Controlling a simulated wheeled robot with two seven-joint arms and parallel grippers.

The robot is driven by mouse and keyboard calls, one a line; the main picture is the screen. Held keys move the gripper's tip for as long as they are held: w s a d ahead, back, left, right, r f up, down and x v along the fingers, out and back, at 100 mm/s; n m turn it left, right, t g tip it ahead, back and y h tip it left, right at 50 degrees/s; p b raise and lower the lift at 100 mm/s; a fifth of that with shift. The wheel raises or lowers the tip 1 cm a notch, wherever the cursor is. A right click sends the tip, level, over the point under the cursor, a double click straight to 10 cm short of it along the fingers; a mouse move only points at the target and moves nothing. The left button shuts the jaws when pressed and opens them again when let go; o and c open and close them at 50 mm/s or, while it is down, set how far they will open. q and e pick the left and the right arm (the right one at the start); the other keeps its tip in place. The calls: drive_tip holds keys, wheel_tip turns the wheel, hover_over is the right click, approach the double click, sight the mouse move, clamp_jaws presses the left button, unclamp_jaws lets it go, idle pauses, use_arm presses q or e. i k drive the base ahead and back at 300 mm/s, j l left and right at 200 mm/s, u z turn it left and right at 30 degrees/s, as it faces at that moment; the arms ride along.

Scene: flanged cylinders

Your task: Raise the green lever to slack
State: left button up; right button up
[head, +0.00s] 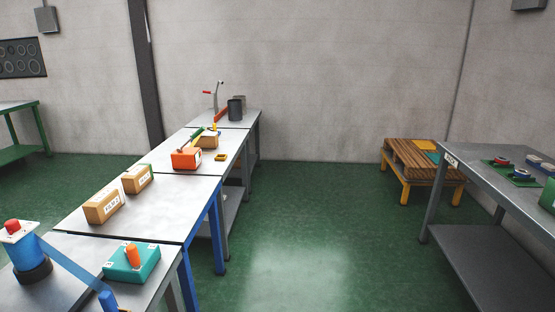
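A long, thin green lever (196,135) shows on the bench along the left side, some distance off. Neither of my grippers is in view.
Nearer on the benches are tan labelled boxes (102,206), a teal box with an orange handle (132,262) and a blue cylinder (28,252) with a blue band. Green floor (300,230) is clear between the benches and the grey right-hand table (490,180). A wooden pallet stand (412,155) stands behind.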

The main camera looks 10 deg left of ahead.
sight(201, 130)
drive_tip(key=i+u, duration=0.25)
drive_tip(key=i, duration=0.2)
drive_tip(key=i+u, duration=0.3)
drive_tip(key=i+l+u, duration=0.25)
drive_tip(key=i, duration=0.3)
drive_tip(key=i+l+u, duration=0.25)
drive_tip(key=i, duration=0.15)
